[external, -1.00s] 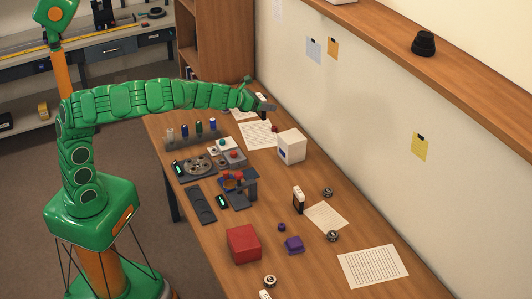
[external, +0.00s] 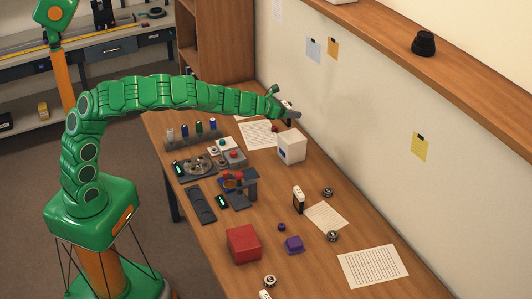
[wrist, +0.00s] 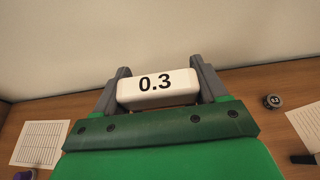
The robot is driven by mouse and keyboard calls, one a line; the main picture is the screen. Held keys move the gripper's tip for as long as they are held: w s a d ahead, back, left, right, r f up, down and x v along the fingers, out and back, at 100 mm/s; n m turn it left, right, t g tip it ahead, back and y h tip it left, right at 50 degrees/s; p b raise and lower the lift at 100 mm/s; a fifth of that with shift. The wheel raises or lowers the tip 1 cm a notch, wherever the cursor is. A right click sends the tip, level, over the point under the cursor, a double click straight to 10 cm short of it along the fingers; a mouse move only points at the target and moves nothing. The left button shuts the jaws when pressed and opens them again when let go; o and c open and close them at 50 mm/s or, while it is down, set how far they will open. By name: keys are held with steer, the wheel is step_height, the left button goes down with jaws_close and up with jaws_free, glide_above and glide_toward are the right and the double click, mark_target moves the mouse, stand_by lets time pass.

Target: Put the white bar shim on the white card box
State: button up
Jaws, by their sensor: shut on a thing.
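A white bar shim marked "0.3" (wrist: 157,87) is held between the two fingers of my gripper (wrist: 158,88). In the external view my gripper (external: 289,112) is raised above the bench, close to the back wall, with the bar only partly visible there. The white card box (external: 291,150) stands upright on the bench below and slightly in front of my gripper in the picture. There is a visible gap between the gripper and the box. The box does not show clearly in the wrist view.
A similar white-and-black upright piece (external: 298,199) stands farther along the bench. Trays and small parts (external: 196,166) crowd the bench's left side. The wall runs close behind.

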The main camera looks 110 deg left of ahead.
mark_target(284, 121)
steer(key=shift+w+a+f, duration=0.35)
steer(key=shift+f, duration=0.3)
steer(key=shift+w+a+f, duration=0.35)
steer(key=shift+w+f, duration=0.05)
steer(key=shift+f, duration=0.2)
steer(key=shift+w+a+f, duration=0.35)
steer(key=shift+f, duration=1.75)
steer(key=shift+f, duration=0.1)
steer(key=o, duration=1.1)
steer(key=shift+c, duration=0.2)
steer(key=shift+d, duration=0.1)
steer(key=v, duration=1)
steer(key=shift+s+d, duration=0.1)
steer(key=shift+s, duration=0.05)
steer(key=shift+v, duration=0.75)
